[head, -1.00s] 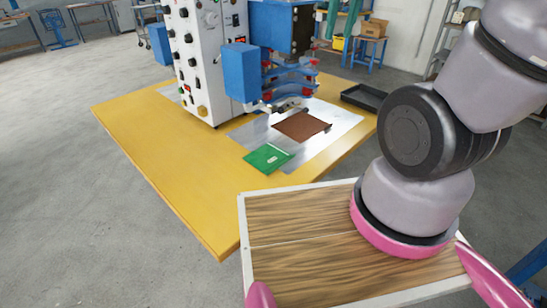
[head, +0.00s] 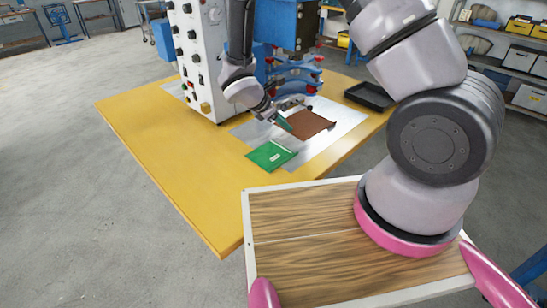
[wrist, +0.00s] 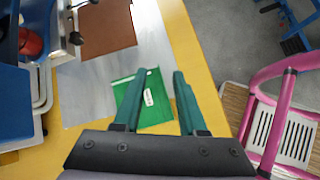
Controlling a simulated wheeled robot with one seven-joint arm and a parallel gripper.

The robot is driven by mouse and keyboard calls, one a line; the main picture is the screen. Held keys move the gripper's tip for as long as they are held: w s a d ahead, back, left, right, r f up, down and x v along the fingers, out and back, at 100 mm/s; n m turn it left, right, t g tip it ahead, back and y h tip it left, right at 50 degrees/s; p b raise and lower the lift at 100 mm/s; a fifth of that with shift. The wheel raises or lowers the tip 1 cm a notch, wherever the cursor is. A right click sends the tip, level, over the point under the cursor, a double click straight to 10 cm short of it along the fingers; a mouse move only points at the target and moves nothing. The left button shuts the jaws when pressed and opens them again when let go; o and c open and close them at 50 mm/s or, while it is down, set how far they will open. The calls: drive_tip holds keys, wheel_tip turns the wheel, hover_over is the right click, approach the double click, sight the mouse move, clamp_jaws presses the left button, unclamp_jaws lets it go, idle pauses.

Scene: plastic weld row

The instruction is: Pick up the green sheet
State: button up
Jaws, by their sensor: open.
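The green sheet (head: 271,155) lies flat on the yellow table, partly over the edge of the bare metal plate (head: 328,143). It has a small white label. In the wrist view the green sheet (wrist: 148,97) shows between and beyond my fingers. My gripper (head: 284,123) is open and empty, above the plate and near the brown sheet (head: 311,124) in the head view.
A white control cabinet (head: 203,60) and blue press parts with clamps (head: 292,75) stand behind the sheets, close to my arm. A black tray (head: 370,96) sits at the table's right corner. The yellow table (head: 170,145) is clear on the left.

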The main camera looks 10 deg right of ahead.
drive_tip(key=f+n, duration=0.1)
drive_tip(key=f, duration=0.2)
drive_tip(key=a+f+n, duration=0.1)
drive_tip(key=f+n, duration=0.1)
drive_tip(key=f, duration=0.1)
drive_tip(key=s+a+f+n+t, duration=0.1)
drive_tip(key=f, duration=0.1)
drive_tip(key=shift+s+a+f+n, duration=0.1)
drive_tip(key=shift+a+f+n, duration=0.15)
drive_tip(key=shift+f+n, duration=0.15)
drive_tip(key=x, duration=0.4)
drive_tip(key=shift+d+f, duration=0.15)
drive_tip(key=shift+f, duration=0.2)
drive_tip(key=shift+x, duration=3)
clamp_jaws()
